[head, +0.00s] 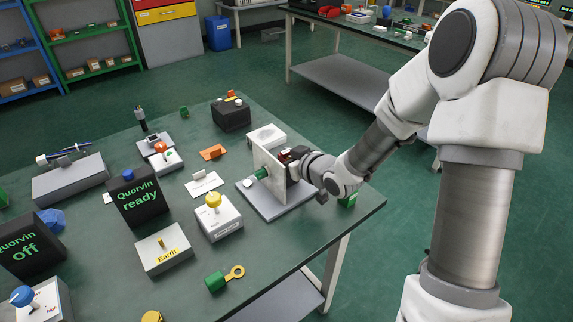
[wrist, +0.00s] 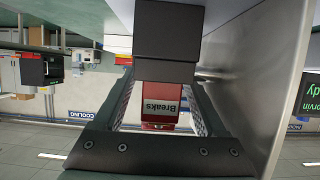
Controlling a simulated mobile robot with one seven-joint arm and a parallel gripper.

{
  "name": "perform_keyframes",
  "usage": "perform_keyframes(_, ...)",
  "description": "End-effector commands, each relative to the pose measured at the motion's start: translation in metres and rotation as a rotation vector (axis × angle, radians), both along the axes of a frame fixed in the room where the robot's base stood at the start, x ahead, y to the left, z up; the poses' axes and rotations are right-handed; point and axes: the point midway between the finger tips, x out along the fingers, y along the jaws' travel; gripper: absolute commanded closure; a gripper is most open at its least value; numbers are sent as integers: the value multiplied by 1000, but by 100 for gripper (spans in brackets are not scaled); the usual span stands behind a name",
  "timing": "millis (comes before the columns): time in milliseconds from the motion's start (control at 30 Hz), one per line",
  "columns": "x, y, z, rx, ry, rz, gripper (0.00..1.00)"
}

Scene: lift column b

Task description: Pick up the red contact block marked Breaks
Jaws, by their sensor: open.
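My gripper (wrist: 162,112) is open, with one textured finger on each side of the red block. A gap shows beside the block, and I cannot tell whether either finger touches it. In the head view my gripper (head: 297,162) is at the right face of the white upright panel (head: 268,168). There a little red shows, and the arm mostly hides the block.
The panel stands on a grey base plate (head: 275,203) near the right edge of the green table (head: 330,215). A white box with a yellow knob (head: 217,217) and a black "Quorvin ready" display (head: 137,200) stand to the left. A green-and-yellow key-like piece (head: 224,278) lies in front.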

Motion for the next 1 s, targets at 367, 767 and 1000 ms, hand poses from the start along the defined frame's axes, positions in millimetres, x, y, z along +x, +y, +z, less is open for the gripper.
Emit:
perform_keyframes(367,0,0,0,0,0,0,57)
perform_keyframes(767,0,0,1,0,0,0,100)
perform_keyframes(1000,0,0,4,0,-1,0,100)
